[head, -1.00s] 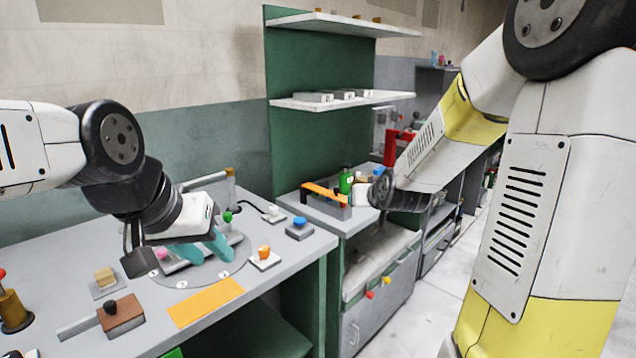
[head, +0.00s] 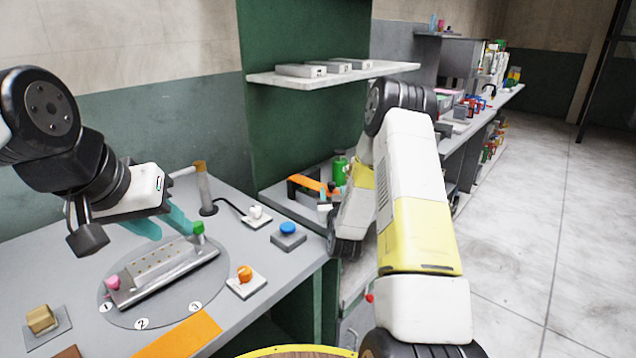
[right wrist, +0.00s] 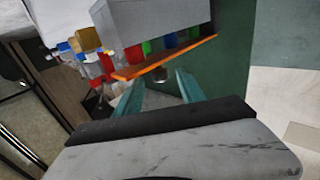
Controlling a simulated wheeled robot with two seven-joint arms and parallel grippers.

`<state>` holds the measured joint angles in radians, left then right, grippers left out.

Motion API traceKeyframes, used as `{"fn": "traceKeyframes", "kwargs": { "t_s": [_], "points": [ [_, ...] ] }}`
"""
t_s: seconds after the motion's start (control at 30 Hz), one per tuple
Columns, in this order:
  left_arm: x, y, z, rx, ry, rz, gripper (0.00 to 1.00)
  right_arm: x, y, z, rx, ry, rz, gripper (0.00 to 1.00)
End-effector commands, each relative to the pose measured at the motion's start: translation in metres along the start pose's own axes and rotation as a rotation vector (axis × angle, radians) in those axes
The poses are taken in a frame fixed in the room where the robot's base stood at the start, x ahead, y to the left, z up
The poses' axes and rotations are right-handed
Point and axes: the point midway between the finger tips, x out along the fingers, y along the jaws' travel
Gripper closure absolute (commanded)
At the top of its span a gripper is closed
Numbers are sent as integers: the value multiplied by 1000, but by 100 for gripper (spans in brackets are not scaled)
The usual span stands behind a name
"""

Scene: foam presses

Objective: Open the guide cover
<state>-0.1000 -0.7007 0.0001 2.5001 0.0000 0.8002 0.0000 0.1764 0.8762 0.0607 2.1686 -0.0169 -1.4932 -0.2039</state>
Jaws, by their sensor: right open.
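I cannot tell for sure which part is the guide cover. In the head view my right arm hides most of that gripper. My left gripper (head: 168,224) is open above the round plate (head: 115,315), near a perforated metal fixture (head: 165,270) with pink and green knobs.
Blue (head: 288,230) and orange (head: 245,275) buttons sit on the near bench. A green bottle (head: 340,168) stands behind the orange bar. A white shelf (head: 335,72) hangs above. A wooden block (head: 41,318) sits at left. Open floor (head: 540,200) lies at right.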

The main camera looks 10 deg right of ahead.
Motion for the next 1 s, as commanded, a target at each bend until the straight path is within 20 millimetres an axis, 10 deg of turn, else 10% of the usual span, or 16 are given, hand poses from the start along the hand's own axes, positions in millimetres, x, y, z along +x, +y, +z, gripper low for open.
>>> {"fn": "traceKeyframes", "kwargs": {
  "t_s": [0.3,0.63,0.9,1.0],
  "points": [
    [0,0,0,0,0,0,64,43,0,0,0,0,0,54],
    [0,0,0,0,0,0,64,49,0,0,0,-1,0,54],
    [0,0,0,0,0,0,64,48,0,0,0,-1,0,100],
    [0,0,0,0,0,0,64,48,0,0,0,-1,0,100]
  ]
}}
